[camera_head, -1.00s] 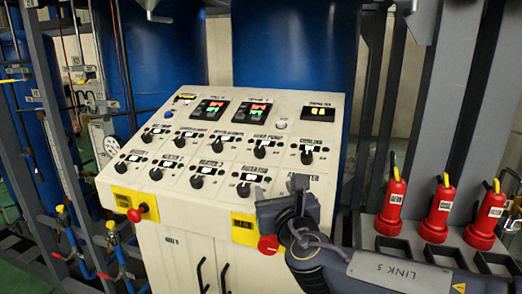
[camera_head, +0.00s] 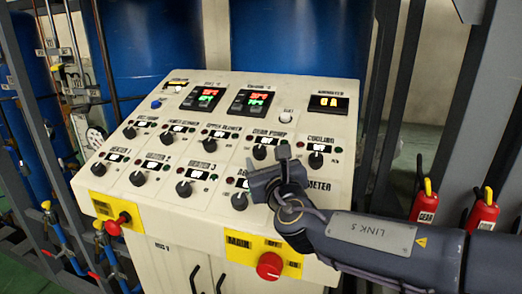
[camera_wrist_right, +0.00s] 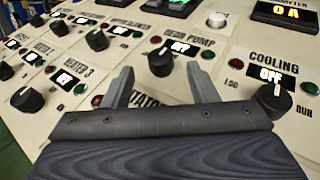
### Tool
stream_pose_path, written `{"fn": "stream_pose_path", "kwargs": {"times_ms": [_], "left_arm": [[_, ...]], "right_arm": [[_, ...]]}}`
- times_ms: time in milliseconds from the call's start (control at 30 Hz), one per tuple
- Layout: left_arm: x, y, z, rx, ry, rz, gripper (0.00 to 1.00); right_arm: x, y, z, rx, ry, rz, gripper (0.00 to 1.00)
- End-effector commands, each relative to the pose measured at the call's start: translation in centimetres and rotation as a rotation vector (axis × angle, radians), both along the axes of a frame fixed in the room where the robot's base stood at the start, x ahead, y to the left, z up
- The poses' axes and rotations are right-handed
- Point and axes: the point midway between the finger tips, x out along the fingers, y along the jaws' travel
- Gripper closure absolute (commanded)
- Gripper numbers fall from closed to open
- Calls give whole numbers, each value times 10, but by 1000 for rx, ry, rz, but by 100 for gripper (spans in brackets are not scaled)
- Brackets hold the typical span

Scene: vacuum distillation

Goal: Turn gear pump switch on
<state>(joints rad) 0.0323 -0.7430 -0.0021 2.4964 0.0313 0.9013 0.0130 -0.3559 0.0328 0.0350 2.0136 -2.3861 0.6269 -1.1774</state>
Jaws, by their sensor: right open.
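The gear pump switch is a black rotary knob (camera_head: 260,152) in the upper knob row of the sloped white panel (camera_head: 218,178). In the right wrist view the same gear pump knob (camera_wrist_right: 161,62) sits under a small display (camera_wrist_right: 182,47) reading OFF. My right gripper (camera_head: 283,152) is open and empty, over the panel just right of and in front of this knob. In the right wrist view my right gripper's fingers (camera_wrist_right: 159,74) point toward the knob, which shows between and beyond their tips. I cannot tell if they touch it. My left gripper is not in view.
The cooling knob (camera_wrist_right: 274,99), reading OFF, is close to the right finger. A heater 3 knob (camera_wrist_right: 97,40) lies to the left. A red main knob (camera_head: 269,265) and a red button (camera_head: 114,226) are on the front edge. Red extinguishers (camera_head: 424,203) stand right.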

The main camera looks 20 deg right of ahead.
Motion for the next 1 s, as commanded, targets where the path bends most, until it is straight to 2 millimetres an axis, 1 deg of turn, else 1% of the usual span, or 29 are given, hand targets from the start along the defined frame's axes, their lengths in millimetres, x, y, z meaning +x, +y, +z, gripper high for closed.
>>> {"fn": "stream_pose_path", "kwargs": {"times_ms": [33, 100, 200, 300, 400, 633, 667, 900, 1000], "left_arm": [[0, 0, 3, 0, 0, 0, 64], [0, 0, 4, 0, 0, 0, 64], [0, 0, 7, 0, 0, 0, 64], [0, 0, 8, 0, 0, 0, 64], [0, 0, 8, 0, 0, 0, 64], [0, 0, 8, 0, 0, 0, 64], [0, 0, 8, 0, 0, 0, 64], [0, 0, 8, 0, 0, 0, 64], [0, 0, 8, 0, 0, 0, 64]], "right_arm": [[10, 0, 1, -2, 3, -1, 47], [21, -1, 0, -2, 3, -1, 47], [34, -1, 1, -1, 2, -1, 47], [42, -1, 0, 0, 1, -1, 47], [46, -1, 0, 0, 1, 0, 47], [47, -2, 0, 0, 0, 0, 47], [47, -2, 0, 0, 0, 0, 50], [47, -1, 0, 0, 0, 0, 81], [47, -1, 0, 0, 0, 0, 92]]}}
